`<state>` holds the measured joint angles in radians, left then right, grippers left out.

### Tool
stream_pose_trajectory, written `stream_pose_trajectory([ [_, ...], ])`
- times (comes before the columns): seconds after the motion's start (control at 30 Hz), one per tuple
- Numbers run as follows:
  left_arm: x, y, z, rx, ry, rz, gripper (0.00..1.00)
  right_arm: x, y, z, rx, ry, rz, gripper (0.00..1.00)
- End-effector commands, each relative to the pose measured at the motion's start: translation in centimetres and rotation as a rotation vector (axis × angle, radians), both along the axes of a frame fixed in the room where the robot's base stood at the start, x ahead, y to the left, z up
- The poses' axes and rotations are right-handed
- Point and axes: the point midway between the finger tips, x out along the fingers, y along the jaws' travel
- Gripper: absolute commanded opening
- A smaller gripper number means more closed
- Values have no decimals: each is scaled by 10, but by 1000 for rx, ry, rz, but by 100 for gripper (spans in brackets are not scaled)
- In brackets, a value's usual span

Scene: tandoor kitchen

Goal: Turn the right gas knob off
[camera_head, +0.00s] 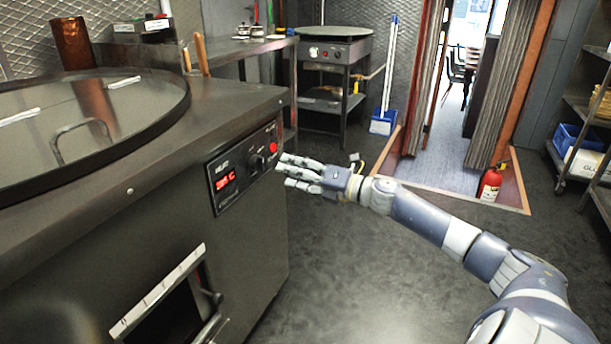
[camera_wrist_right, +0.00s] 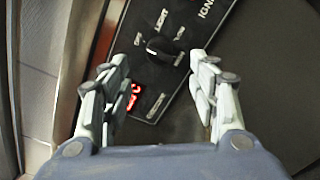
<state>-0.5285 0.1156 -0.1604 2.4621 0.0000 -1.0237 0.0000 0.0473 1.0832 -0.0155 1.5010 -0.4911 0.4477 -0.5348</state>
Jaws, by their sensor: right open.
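A black knob (camera_head: 257,162) sits on the dark control panel (camera_head: 229,201) on the side of the steel tandoor counter. The knob also shows in the right wrist view (camera_wrist_right: 160,47), with white lettering around it; its exact setting is hard to read. It is the only knob I can make out on this panel. My right gripper (camera_head: 286,170) is open and empty, just right of the panel. In the right wrist view my right gripper's fingertips (camera_wrist_right: 162,62) stand on either side of the knob, with no contact visible. My left gripper is not in view.
The panel has a lit red display (camera_head: 226,181) and a red button (camera_head: 273,147). A round lid (camera_head: 75,120) covers the counter top. Below, a hatch frame (camera_head: 160,290) with a handle juts from the front. The floor (camera_head: 350,280) right of the counter is clear.

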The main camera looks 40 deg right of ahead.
Motion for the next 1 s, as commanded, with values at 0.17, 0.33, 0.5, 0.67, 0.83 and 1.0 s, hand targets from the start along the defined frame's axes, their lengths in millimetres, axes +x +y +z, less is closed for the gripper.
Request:
stream_pose_trajectory([
  [0.17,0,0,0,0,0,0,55,-18,-7,-2,-1,3,0,55],
  [0.33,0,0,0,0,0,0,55,-28,-11,-1,-1,1,0,55],
  [0.5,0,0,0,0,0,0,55,-31,-13,0,-2,0,1,55],
  [0.67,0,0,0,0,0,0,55,-32,-13,1,-2,-1,1,55],
  [0.83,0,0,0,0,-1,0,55,-32,-13,1,-2,0,1,55],
  [1.0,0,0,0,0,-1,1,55,-32,-13,0,-2,-1,0,55],
])
